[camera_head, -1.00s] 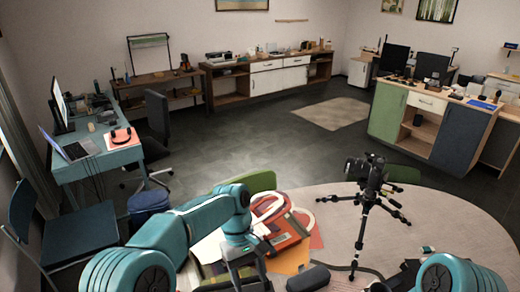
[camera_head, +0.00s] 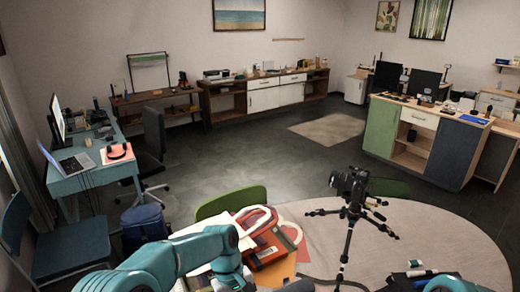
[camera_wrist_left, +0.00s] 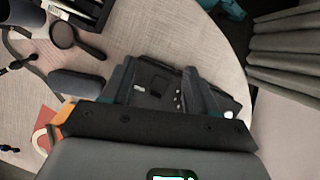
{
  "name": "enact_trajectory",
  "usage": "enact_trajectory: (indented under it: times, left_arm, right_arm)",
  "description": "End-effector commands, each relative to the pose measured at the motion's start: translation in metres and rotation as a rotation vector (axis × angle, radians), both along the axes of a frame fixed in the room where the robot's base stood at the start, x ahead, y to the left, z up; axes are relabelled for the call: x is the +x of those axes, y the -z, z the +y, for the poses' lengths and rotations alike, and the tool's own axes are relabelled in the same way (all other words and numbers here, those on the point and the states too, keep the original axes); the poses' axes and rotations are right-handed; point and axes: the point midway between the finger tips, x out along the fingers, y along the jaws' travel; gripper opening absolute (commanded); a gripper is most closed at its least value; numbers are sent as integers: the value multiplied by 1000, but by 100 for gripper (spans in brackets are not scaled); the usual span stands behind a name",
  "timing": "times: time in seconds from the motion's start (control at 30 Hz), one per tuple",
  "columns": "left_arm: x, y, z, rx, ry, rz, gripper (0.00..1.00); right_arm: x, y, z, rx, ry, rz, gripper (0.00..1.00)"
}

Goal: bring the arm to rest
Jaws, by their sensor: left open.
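My left arm (camera_head: 185,258) comes in from the lower left of the head view, teal, bent down at its wrist over the near part of the table. Its fingers are below the picture there. In the left wrist view my left gripper (camera_wrist_left: 158,85) is open, its two dark fingers apart with nothing held between them. A black device with small buttons (camera_wrist_left: 160,92) lies on the table beyond and between the fingers. Only a teal piece of my right arm (camera_head: 450,285) shows at the bottom right of the head view; its gripper is out of sight.
A black camera on a tripod (camera_head: 350,190) stands on the round table (camera_head: 440,220). Red-bound folders (camera_head: 262,235) lie by the left arm. The wrist view shows a magnifying glass (camera_wrist_left: 63,36), a dark case (camera_wrist_left: 77,83), a black tray (camera_wrist_left: 100,12) and a grey curtain (camera_wrist_left: 285,45).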

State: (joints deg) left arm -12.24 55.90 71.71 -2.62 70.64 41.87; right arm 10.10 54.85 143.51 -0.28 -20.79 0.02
Motion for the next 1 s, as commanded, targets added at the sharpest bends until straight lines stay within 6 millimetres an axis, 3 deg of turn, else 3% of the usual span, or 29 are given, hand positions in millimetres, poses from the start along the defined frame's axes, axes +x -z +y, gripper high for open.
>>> enact_trajectory:
  times: [0.27,0.37,0.5,0.67,0.87,0.9,1.0]
  left_arm:
    - [-32,80,19,-75,48,-78,59]
    - [-57,113,29,-105,70,-123,59]
    - [-109,155,46,-143,109,-212,59]
    - [-168,176,61,-158,148,-310,59]
    - [-229,175,75,-148,192,-403,59]
    - [-227,194,75,-146,197,-415,59]
    - [-225,217,75,-146,197,-414,59]
  right_arm:
    - [0,0,0,0,0,0,43]
    - [0,0,0,0,0,0,43]
    - [0,0,0,0,0,0,43]
    - [0,0,0,0,0,0,43]
    - [0,0,0,0,0,0,43]
    - [0,18,0,0,-1,-1,43]
    - [0,42,0,0,0,1,43]
